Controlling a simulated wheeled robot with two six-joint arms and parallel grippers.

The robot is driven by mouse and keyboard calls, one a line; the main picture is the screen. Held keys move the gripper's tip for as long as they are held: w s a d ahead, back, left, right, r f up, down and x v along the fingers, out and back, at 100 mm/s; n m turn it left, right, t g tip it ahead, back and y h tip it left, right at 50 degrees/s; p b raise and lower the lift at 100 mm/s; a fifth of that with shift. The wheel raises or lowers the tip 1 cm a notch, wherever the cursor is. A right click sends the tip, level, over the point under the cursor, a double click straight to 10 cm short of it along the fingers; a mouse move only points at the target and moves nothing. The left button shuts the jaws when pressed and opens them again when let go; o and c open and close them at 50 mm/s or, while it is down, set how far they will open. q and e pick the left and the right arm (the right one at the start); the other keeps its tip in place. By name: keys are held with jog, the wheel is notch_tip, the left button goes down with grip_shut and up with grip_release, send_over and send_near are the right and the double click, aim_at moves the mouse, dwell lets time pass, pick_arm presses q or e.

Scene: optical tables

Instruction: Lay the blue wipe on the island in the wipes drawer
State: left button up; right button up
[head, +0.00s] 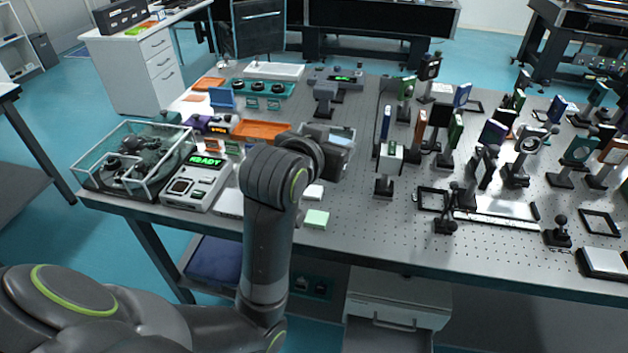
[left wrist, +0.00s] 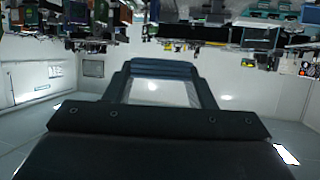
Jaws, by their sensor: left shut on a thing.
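My left gripper (head: 338,150) is above the near part of the optical table, its arm reaching up from the bottom left. In the left wrist view it is shut on a dark-blue folded edge (left wrist: 163,68), which I take to be the blue wipe. In the head view the wipe is hard to tell from the gripper. A white drawer unit (head: 400,295) stands under the table's front edge, at the bottom of the head view. Its lower part is cut off, and I cannot tell how far any drawer is open. My right gripper is not in view.
The perforated table (head: 350,235) holds several optic mounts on its right half. A glass-walled case (head: 130,160), a device reading READY (head: 195,182) and orange trays (head: 262,130) crowd the left. A pale green pad (head: 316,219) lies near the front edge.

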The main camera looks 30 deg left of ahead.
pick_arm(q)
jog(key=w+a+f+n+y, duration=0.1)
jog(key=w+a+f+y, duration=0.1)
jog(key=a+f, duration=1)
notch_tip(320, 180, down, 5)
jog(key=shift+w+a+f+n, duration=0.2)
jog(key=shift+a+n, duration=0.15)
jog(key=shift+n, duration=0.05)
notch_tip(320, 180, down, 8)
jog(key=shift+r, duration=0.1)
jog(key=shift+f+p, duration=0.35)
jog(key=shift+f, duration=0.55)
